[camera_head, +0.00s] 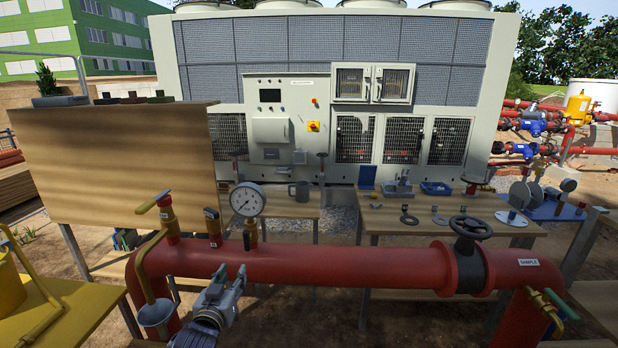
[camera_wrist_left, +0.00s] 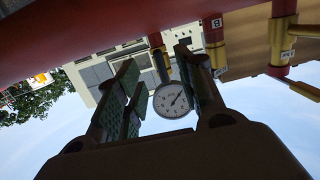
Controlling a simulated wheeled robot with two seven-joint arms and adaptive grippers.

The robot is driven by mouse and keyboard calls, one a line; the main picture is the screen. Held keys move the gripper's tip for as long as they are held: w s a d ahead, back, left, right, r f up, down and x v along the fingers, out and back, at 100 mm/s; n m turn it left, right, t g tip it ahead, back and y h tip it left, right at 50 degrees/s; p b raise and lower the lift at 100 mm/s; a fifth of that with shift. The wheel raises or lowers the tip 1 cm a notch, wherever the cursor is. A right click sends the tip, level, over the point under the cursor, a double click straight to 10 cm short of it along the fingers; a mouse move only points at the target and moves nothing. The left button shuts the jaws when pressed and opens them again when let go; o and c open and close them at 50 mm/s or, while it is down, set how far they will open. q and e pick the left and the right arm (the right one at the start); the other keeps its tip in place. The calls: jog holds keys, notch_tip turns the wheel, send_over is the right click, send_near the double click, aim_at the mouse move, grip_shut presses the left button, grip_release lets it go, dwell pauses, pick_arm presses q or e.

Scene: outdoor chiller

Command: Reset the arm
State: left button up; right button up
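My left gripper (camera_head: 228,288) is in front of the red pipe (camera_head: 340,266), below the pressure gauge (camera_head: 247,200), in the head view. In the left wrist view its two fingers (camera_wrist_left: 157,72) stand apart with nothing held between them. The gauge dial (camera_wrist_left: 173,99) shows beyond the fingers there, upside down, and the red pipe (camera_wrist_left: 110,32) crosses the top. Whether the gripper touches the pipe cannot be told. My right gripper is not in view.
A black handwheel valve (camera_head: 470,232) sits on the pipe at the right. A yellow-handled valve (camera_head: 153,203) and a hanging metal cup (camera_head: 157,313) are at the left. Behind stand tables with loose parts and a grey chiller (camera_head: 335,60). A yellow table (camera_head: 70,318) is at the front left.

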pick_arm(q)
jog(key=s+f+m+g, duration=0.1)
jog(key=s+f+g, duration=0.7)
jog(key=s, duration=0.6)
jog(key=s+f+m+g, duration=0.1)
jog(key=s+f+g, duration=0.4)
jog(key=s+f, duration=0.75)
jog(key=s+f+g, duration=0.1)
jog(key=s+f, duration=0.1)
jog(key=f, duration=1.3)
jog(key=s+f, duration=0.2)
jog(key=f, duration=1.4)
jog(key=s+a+f, duration=0.2)
jog(key=s+f, duration=0.8)
jog(key=s, duration=0.1)
jog(key=s+a+f+g, duration=0.1)
jog(key=s+a+f, duration=0.1)
jog(key=s+f, duration=0.8)
jog(key=shift+s+g, duration=0.3)
jog(key=shift+s, duration=0.3)
